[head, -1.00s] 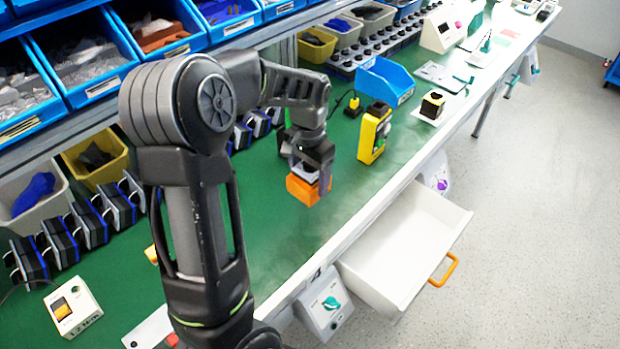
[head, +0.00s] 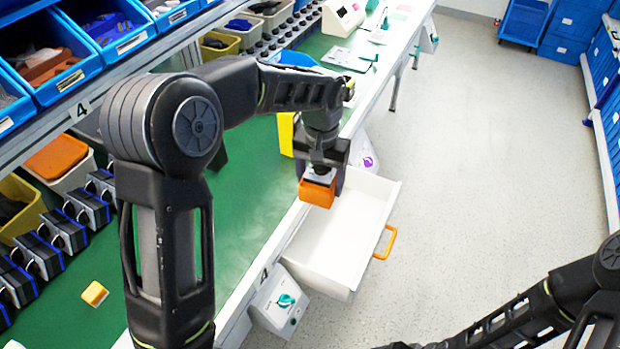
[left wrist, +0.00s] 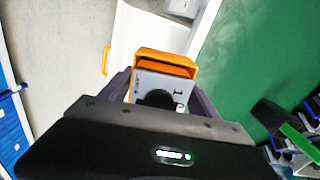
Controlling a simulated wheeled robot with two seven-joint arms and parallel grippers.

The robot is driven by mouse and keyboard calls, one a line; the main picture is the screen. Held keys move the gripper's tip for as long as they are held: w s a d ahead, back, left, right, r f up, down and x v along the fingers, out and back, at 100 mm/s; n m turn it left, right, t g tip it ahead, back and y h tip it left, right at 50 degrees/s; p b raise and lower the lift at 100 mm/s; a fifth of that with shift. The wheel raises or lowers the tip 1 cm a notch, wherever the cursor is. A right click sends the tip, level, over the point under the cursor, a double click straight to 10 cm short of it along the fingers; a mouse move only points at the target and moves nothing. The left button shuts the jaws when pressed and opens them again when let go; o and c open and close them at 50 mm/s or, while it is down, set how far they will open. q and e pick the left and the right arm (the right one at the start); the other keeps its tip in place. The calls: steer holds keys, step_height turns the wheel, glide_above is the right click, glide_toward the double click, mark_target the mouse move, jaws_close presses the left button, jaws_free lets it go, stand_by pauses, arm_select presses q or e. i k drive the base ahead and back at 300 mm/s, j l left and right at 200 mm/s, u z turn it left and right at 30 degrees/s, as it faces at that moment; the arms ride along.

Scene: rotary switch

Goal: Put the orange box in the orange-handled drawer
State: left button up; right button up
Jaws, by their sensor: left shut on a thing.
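The orange box (head: 317,192) hangs from my left gripper (head: 320,172), which is shut on it. In the left wrist view the box (left wrist: 165,60) sits between the fingers of my left gripper (left wrist: 158,95), with a pale, marked face towards the camera. The white drawer (head: 345,282) is pulled out from the bench and its orange handle (head: 387,242) is on the outer side. In the head view the box overlaps the drawer's bench-side part; its exact height cannot be told. The drawer's visible interior looks empty. My right gripper is out of view.
The green bench top (head: 240,210) runs along the left, with blue bins (head: 110,30) above it. A white box with a teal knob (head: 285,300) is beside the drawer. My right arm is at bottom right. The floor beyond the drawer is clear.

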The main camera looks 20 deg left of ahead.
mark_target(329, 248)
steer(key=i+l+u, duration=0.1)
steer(key=l, duration=0.25)
steer(key=i+l+u, duration=0.1)
steer(key=i+l, duration=0.15)
steer(key=l, duration=0.15)
steer(key=i+l+u, duration=0.1)
steer(key=l, duration=0.25)
steer(key=i+l+u, duration=0.1)
steer(key=l, duration=0.3)
steer(key=i, duration=0.1)
